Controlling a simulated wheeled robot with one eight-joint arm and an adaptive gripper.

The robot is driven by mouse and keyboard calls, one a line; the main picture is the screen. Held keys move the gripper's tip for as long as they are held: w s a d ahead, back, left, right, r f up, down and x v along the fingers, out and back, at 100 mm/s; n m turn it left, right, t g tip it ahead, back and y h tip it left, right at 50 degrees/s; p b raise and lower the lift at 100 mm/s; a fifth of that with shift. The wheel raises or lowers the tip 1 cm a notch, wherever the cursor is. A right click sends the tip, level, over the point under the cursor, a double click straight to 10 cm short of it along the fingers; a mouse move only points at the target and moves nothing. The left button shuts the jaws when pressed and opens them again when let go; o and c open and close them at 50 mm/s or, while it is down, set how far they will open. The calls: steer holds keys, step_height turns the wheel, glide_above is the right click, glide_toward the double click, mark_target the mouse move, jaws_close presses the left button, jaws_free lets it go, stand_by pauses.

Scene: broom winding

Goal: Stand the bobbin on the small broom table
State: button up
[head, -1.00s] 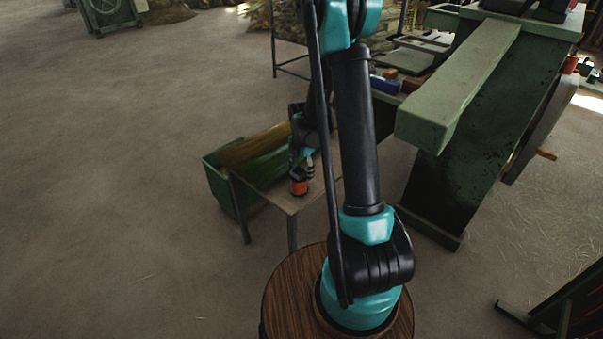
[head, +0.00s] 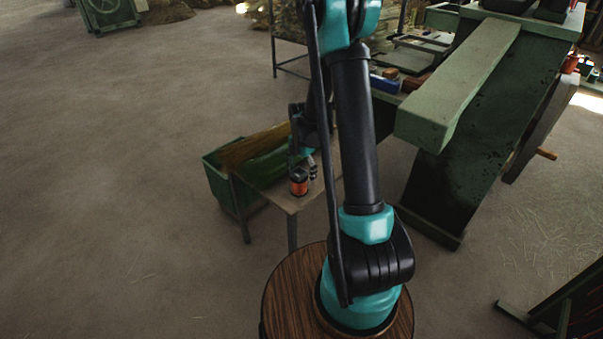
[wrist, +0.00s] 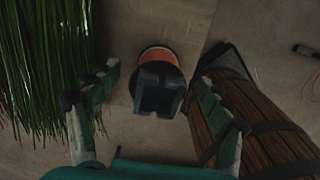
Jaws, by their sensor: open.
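The bobbin (head: 298,184), orange with dark ends, stands upright near the front corner of the small broom table (head: 284,202). In the wrist view the orange part of the bobbin (wrist: 159,55) shows beyond a dark block-like shape that hides part of it; I cannot tell what that shape is. My gripper (head: 311,168) is at the bobbin. In the wrist view my gripper (wrist: 158,76) is open, with one finger to each side of the bobbin and visible gaps between. The tabletop (wrist: 140,130) shows below.
Green bristles (wrist: 45,60) lie left of the fingers in the wrist view. A brown wooden bundle with dark bands (wrist: 250,115) lies close to the right finger. A green bin (head: 222,188) stands left of the table. A large green machine (head: 470,130) stands at the right.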

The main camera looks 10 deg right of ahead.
mark_target(301, 174)
step_height(301, 174, up, 11)
steer(key=s+d+m+t, duration=0.3)
steer(key=s+m+t, duration=0.1)
steer(key=s+m, duration=1.9)
steer(key=shift+r+m, duration=0.35)
steer(key=shift+m, duration=0.75)
steer(key=shift+w+d, duration=0.1)
